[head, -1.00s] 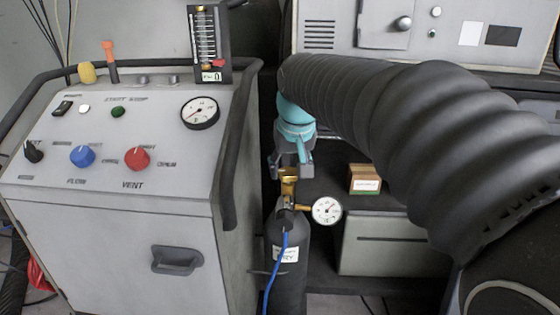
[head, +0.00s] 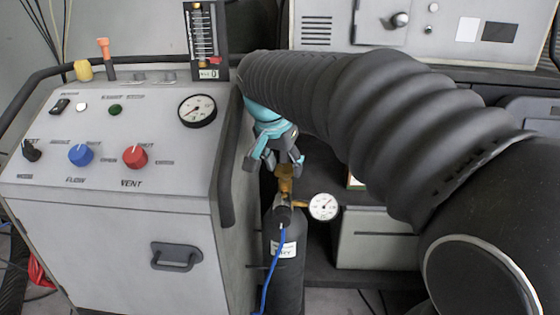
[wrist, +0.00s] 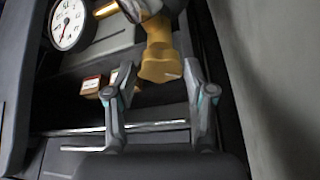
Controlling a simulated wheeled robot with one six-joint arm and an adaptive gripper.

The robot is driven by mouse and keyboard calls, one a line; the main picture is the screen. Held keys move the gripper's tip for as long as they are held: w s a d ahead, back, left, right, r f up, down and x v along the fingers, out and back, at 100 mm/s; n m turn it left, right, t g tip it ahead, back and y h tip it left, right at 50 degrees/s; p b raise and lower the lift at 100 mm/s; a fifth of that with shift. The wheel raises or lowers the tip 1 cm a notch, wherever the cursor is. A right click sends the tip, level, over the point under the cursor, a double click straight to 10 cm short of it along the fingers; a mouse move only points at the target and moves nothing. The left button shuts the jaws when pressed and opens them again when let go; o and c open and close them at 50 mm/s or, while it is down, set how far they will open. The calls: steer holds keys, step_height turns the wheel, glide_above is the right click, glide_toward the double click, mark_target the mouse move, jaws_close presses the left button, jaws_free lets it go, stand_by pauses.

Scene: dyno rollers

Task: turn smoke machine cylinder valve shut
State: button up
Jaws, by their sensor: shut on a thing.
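The smoke machine cylinder (head: 286,262) is dark, with a white label, and stands upright beside the grey machine in the head view. On its top is a brass valve (head: 285,181), whose knob (wrist: 160,66) shows between my fingertips in the wrist view. My gripper (head: 277,163) is tilted over the valve from above, its fingers on either side of the knob and shut on it. The exact contact at the fingertips is hard to see. A round white gauge (head: 323,207) sits on the valve's right side and also shows in the wrist view (wrist: 67,22).
The grey machine (head: 110,240) with blue and red knobs stands close on the left, its black rail near my gripper. A blue hose (head: 272,270) runs down the cylinder. A grey drawer box (head: 375,240) is at right. Small cardboard boxes (wrist: 93,86) lie behind.

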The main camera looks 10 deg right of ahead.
mark_target(284, 170)
steer(key=shift+f, duration=0.1)
stand_by(0.3)
steer(key=o, duration=1.1)
steer(key=shift+o, duration=0.2)
step_height(284, 170, up, 10)
